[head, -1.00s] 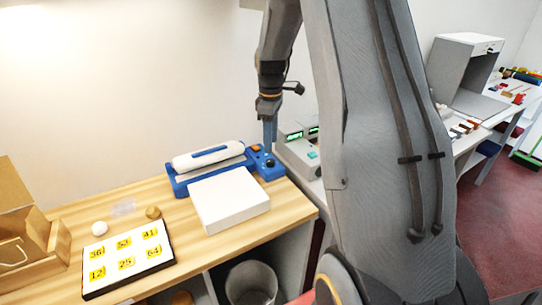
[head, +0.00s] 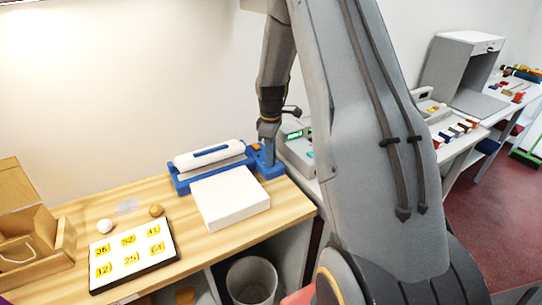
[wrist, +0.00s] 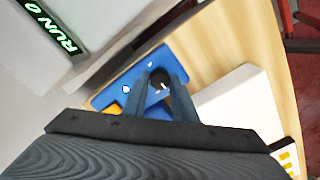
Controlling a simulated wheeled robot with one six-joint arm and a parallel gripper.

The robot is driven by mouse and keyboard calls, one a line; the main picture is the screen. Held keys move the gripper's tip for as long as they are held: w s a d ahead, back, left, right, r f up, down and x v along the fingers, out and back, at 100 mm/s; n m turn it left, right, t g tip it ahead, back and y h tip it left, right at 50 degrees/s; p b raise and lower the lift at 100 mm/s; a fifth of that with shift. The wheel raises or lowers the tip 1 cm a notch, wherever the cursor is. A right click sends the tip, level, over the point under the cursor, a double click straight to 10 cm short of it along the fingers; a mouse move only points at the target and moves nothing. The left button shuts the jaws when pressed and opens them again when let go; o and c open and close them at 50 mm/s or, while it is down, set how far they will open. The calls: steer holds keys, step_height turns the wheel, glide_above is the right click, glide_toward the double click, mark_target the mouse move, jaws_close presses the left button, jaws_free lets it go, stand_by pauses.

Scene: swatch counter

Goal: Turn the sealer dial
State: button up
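The blue sealer (head: 182,184) with its white roller stands on the wooden counter against the wall. Its blue control end shows in the wrist view (wrist: 110,92), with an orange button (wrist: 115,107) and small light spots. The black dial (wrist: 160,79) sits on this control end. My gripper (head: 267,158) is down at the control end, pointing downward. In the wrist view its two fingers (wrist: 160,84) stand on either side of the dial. I cannot tell whether they touch it. In the head view my fingers hide the dial.
A white box (head: 230,198) lies in front of the sealer. A grey device with a green display (head: 295,136) stands close on the right. A numbered card board (head: 134,256) and a cardboard box (head: 30,235) are at left. A bin (head: 250,282) stands below.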

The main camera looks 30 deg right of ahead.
steer(key=c, duration=0.5)
steer(key=shift+m, duration=0.4)
steer(key=m+b, duration=0.1)
steer(key=m, duration=0.5)
steer(key=shift+b, duration=0.3)
steer(key=m+b, duration=0.1)
steer(key=m, duration=0.5)
steer(key=shift+m, duration=0.4)
steer(key=m+b, duration=0.1)
steer(key=m, duration=0.5)
steer(key=m+b, duration=0.1)
steer(key=m, duration=0.6)
